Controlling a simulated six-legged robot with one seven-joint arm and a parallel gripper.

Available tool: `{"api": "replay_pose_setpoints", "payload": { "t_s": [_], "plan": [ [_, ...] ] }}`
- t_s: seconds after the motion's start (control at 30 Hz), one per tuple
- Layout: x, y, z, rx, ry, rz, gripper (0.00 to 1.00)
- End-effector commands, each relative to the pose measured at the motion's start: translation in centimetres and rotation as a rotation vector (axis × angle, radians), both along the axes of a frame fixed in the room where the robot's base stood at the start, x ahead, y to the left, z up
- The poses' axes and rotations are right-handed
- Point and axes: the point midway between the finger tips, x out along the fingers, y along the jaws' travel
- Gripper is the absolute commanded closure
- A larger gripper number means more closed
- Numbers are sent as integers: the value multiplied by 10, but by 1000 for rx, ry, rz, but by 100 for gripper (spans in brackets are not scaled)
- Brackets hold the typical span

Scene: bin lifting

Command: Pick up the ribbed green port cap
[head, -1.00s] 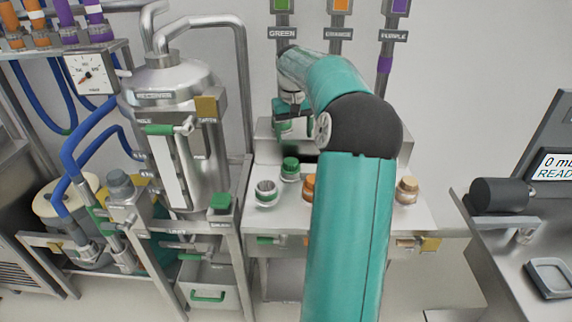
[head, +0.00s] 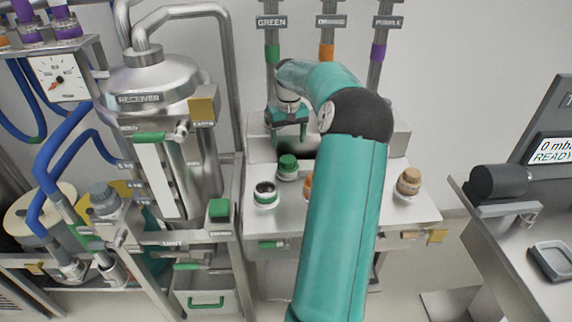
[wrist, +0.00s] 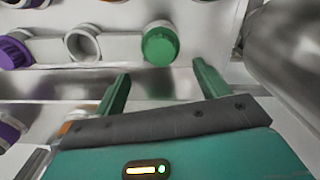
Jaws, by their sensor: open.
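A green cap (head: 287,166) stands on the pale bench top in the head view, left of my arm. In the wrist view, a green round cap (wrist: 160,46) sits on a grey fitting beyond the gap between my open fingertips (wrist: 161,70). I cannot tell whether it is the bench cap. Nothing shows between the fingers.
My arm hides much of the bench and an orange item. A brown-topped container (head: 408,181) stands at the bench's right. A steel receiver vessel (head: 165,95) with pipes is at left. The wrist view shows a purple cap (wrist: 15,52) and an open ring (wrist: 83,44).

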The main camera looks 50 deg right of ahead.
Motion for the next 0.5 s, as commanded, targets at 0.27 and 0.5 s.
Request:
{"api": "replay_pose_setpoints", "payload": {
  "t_s": [0.27, 0.5],
  "plan": [
    [1, 0, -29, 1, 2, 1, 27],
    [5, 0, -64, 3, 0, 1, 27]
  ]
}}
